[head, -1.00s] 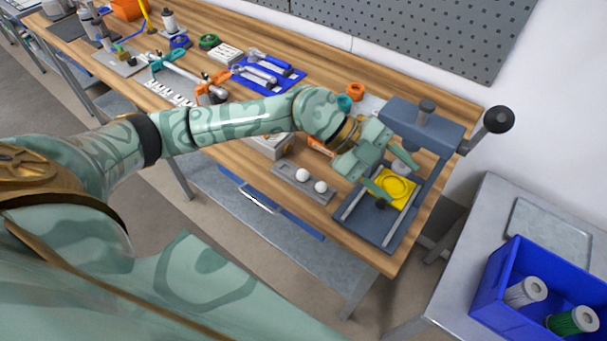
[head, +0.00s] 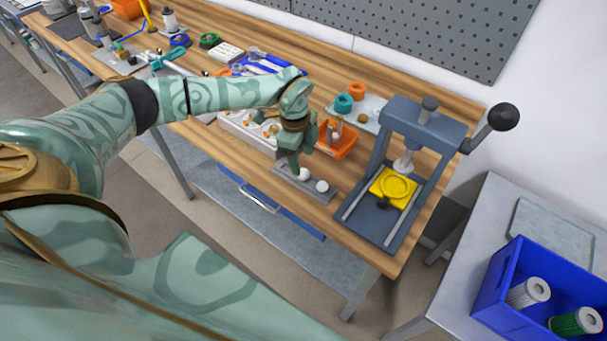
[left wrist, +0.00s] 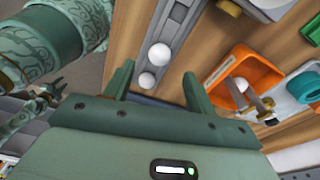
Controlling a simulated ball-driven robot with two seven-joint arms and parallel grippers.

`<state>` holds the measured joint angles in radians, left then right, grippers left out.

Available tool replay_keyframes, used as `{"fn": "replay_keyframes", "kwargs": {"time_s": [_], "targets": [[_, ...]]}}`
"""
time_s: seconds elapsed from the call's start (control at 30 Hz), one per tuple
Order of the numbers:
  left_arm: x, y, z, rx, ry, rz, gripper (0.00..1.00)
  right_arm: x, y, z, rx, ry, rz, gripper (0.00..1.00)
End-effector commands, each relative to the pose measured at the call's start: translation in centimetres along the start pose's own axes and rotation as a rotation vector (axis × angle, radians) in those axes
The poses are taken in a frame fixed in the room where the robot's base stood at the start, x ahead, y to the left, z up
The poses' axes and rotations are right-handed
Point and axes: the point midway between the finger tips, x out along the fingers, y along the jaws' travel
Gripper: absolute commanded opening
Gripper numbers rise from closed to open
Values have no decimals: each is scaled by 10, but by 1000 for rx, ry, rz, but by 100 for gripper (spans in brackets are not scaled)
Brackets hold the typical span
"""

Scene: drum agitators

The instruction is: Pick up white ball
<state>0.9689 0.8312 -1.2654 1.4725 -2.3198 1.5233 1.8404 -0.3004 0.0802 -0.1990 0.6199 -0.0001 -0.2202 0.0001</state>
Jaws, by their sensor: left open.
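Two white balls sit in a grey tray (head: 311,188) near the front edge of the workbench. One white ball (head: 304,174) is nearer my left gripper, and the other white ball (head: 322,186) is to its right. My left gripper (head: 291,168) is over the left end of the tray, fingers pointing down, open and empty. In the left wrist view, one ball (left wrist: 146,80) shows between the open fingers (left wrist: 157,82), closer to one finger, and the other ball (left wrist: 159,54) lies just beyond. A patterned arm of mine with a dark, small end (left wrist: 42,93) shows at left there; its jaws are unclear.
A blue-grey press (head: 375,225) with a yellow pad (head: 394,187) stands right of the tray. A blue crate (head: 483,299) stands on the side table.

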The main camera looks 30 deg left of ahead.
Motion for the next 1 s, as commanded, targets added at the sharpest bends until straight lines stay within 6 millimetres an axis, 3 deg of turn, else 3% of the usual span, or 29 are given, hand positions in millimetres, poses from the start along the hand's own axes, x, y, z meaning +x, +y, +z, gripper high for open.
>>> {"fn": "replay_keyframes", "kwargs": {"time_s": [0.33,0.63,0.67,0.8,1.0], "targets": [[48,2,3,0,1,2,56,5,0,1,-1,-2,-1,36],[54,1,3,1,1,-1,56,5,-1,1,-1,-1,-1,36],[54,1,3,1,1,-1,50,5,-1,1,-1,-1,-1,36],[54,1,3,1,1,0,12,5,-1,1,-1,-1,-1,36],[53,1,3,1,1,-1,8,5,-1,1,-2,-1,-1,36]]}}
